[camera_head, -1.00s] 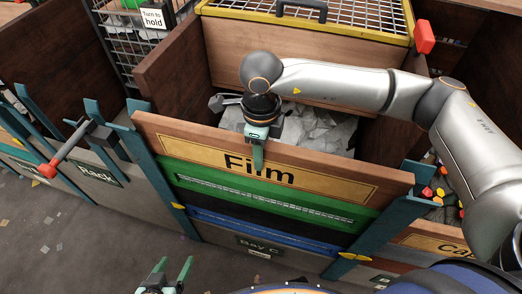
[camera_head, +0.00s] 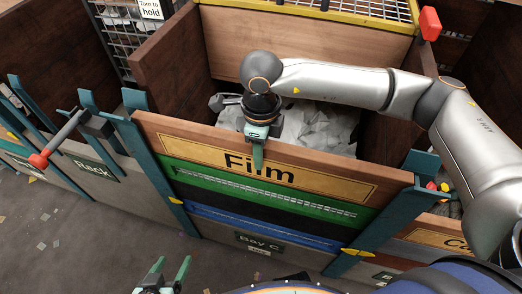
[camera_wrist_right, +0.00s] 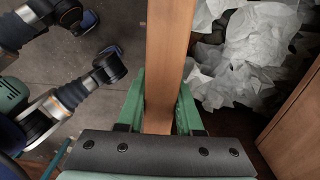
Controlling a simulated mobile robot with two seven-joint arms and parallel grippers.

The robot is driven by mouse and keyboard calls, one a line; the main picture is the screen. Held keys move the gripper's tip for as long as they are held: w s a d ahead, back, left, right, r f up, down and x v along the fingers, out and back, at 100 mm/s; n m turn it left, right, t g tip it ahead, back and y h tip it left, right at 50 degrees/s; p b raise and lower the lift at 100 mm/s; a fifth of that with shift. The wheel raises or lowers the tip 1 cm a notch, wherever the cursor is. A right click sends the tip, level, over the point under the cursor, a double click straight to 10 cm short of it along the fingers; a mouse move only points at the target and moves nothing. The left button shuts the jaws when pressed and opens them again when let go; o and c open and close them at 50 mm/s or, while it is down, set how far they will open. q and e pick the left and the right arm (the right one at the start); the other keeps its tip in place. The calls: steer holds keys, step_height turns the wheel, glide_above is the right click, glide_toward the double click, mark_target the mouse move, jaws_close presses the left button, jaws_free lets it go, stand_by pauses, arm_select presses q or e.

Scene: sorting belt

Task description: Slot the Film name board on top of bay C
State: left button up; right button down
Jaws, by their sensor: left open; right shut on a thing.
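The Film name board (camera_head: 330,186) is a wooden plank with a yellow face lettered "Film". It sits across the top of the bay C front, above a green board (camera_head: 265,194), with its ends at the two teal posts. My right gripper (camera_head: 258,158) is shut on its top edge near the middle, and one finger covers part of the lettering. The right wrist view shows the plank (camera_wrist_right: 167,60) between both fingers. The Bay C label (camera_head: 259,243) is on the lower front. My left gripper (camera_head: 165,275) is open and empty at the bottom, in front of the bay.
White film scraps (camera_head: 315,128) fill the bay behind the board. Teal posts (camera_head: 158,170) and (camera_head: 385,225) flank the front. A red-tipped lever (camera_head: 62,138) juts out at the Rack bay on the left. The floor in front is clear apart from small scraps.

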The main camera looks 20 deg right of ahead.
steer(key=shift+f, duration=0.15)
steer(key=c, duration=0.7)
jaws_free()
steer(key=shift+o, duration=1.1)
steer(key=shift+s+f, duration=0.1)
steer(key=shift+f, duration=0.1)
steer(key=shift+r, duration=0.3)
step_height(320, 180, up, 11)
steer(key=shift+r+p, duration=0.1)
steer(key=shift+p, duration=0.45)
steer(key=shift+r, duration=0.5)
